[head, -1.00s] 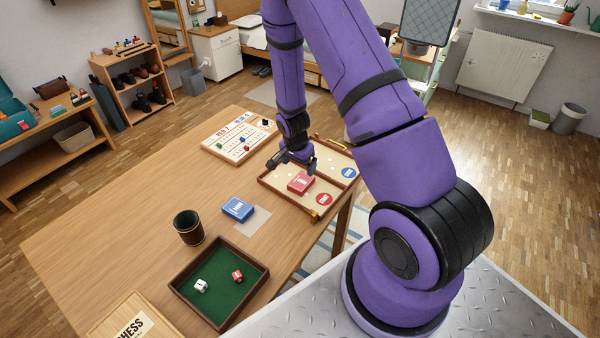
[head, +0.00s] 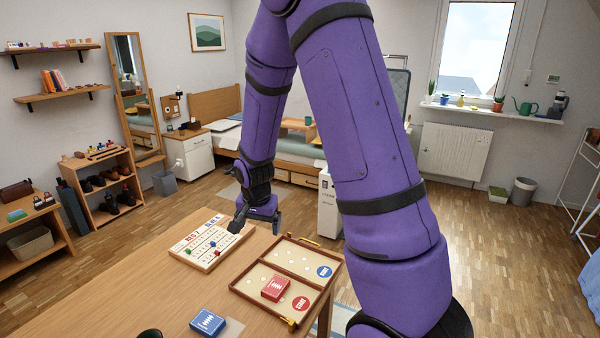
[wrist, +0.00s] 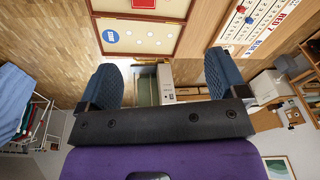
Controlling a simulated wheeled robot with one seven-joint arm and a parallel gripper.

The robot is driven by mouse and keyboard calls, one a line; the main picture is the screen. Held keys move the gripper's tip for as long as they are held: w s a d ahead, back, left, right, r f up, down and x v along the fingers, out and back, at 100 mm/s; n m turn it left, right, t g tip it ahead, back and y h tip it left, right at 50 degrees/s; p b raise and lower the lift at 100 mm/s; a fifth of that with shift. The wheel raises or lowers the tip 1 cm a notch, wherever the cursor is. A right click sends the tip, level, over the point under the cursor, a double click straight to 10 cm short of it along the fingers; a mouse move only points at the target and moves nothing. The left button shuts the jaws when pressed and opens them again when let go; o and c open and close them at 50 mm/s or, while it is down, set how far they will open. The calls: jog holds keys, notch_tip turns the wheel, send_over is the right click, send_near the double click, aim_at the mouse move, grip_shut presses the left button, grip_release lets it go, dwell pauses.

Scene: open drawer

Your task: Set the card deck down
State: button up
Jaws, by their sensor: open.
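A red card deck (head: 276,288) lies flat in the near half of an open wooden case (head: 296,262) on the table. The deck also shows, cut off, at the top edge of the wrist view (wrist: 143,4). A blue card deck (head: 207,322) lies flat on the table left of the case, by a pale square. My gripper (head: 258,222) is open and empty. It is raised above and beyond the far edge of the case, apart from both decks. In the wrist view nothing is between its fingers (wrist: 160,78).
A score board (head: 198,254) with small pegs lies left of the case. A dark cup (head: 150,333) is cut off at the bottom edge. The wooden table (head: 130,285) is bare at its left. A bed and white cabinet stand beyond it.

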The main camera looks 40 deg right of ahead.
jog(key=s+a+r+n+t, duration=0.1)
jog(key=s+a+r+n, duration=0.15)
jog(key=s+r, duration=0.45)
jog(key=s+a+r+n+t, duration=0.1)
jog(key=s+a+r+n, duration=0.15)
jog(key=r, duration=0.85)
jog(key=s+a+r+n, duration=0.1)
jog(key=s+r+n, duration=0.2)
jog(key=s, duration=0.5)
jog(key=s+a+r+n+t+y, duration=0.1)
jog(key=s+a+r+n, duration=0.1)
jog(key=s+r, duration=0.3)
jog(key=s, duration=0.3)
jog(key=shift+r+n, duration=0.35)
jog(key=shift+n, duration=0.05)
jog(key=shift+w, duration=0.1)
